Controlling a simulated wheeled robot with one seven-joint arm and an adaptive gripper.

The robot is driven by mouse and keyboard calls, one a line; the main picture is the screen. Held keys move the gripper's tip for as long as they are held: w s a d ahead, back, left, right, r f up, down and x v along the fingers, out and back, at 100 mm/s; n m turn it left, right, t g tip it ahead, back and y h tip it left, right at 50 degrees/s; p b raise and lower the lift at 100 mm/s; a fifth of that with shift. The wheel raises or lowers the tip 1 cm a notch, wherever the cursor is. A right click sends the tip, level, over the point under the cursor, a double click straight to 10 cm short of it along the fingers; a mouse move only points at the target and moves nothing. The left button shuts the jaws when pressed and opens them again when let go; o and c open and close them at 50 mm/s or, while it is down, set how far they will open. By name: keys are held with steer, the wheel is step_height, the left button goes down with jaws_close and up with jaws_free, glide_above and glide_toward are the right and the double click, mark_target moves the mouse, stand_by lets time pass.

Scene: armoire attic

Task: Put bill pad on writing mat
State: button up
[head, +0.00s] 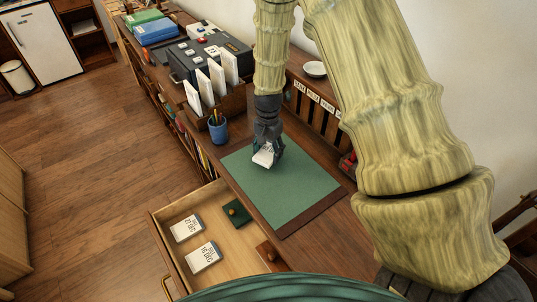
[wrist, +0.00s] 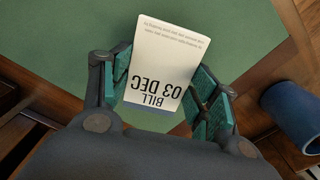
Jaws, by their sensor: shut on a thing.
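The bill pad (wrist: 160,70) is a white pad printed "BILL 03 DEC" with a dark blue edge. My gripper (wrist: 158,90) is shut on it, with a teal-padded finger on each side. In the head view my gripper (head: 269,150) holds the bill pad (head: 263,156) over the upper part of the green writing mat (head: 290,192). The mat lies flat on the wooden desk and also fills the background of the wrist view (wrist: 80,30). I cannot tell whether the pad touches the mat.
An open drawer (head: 213,213) below the mat holds two similar white pads (head: 203,257) and a small green item (head: 237,212). A blue pen cup (head: 218,130) stands beside the mat's upper left corner. An upright card rack (head: 220,103) stands behind it. The mat's lower part is clear.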

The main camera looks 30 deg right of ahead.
mark_target(268, 152)
steer(key=shift+f+p, duration=0.45)
steer(key=shift+f, duration=1)
steer(key=shift+f, duration=0.1)
steer(key=o, duration=1)
steer(key=shift+o, duration=0.2)
step_height(268, 152, up, 12)
steer(key=b, duration=0.2)
